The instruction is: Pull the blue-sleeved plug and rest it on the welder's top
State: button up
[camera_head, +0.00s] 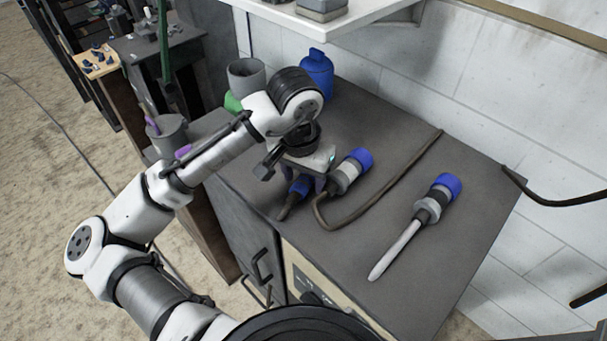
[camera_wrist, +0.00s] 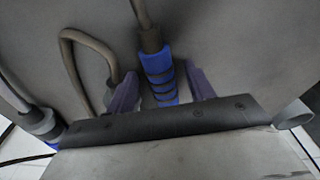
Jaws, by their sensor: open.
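The blue-sleeved plug (camera_head: 299,188) is at the left front part of the welder's grey top (camera_head: 370,235), partly hidden under my gripper (camera_head: 306,179). Its short brown cable end points toward the front. In the wrist view the plug (camera_wrist: 160,75) shows a ribbed blue sleeve between the two purple fingers of my gripper (camera_wrist: 163,90). The fingers are open, one on each side, with a gap visible at the right. The plug's lower end is hidden behind the gripper's dark bar. I cannot tell whether it touches the top or a socket.
A grey connector with a blue ring (camera_head: 352,168) and curved brown cable lies just right of my gripper. Another blue-ringed connector (camera_head: 431,208) with a pale tapered end lies farther right. A blue bottle (camera_head: 316,70) and grey cup (camera_head: 246,76) stand behind. A white shelf (camera_head: 335,22) overhangs the back.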

jog(key=shift+r, duration=0.1)
notch_tip(320, 180, up, 14)
jog(key=s, duration=0.1)
jog(key=shift+s+a+f, duration=0.25)
jog(key=shift+a, duration=0.15)
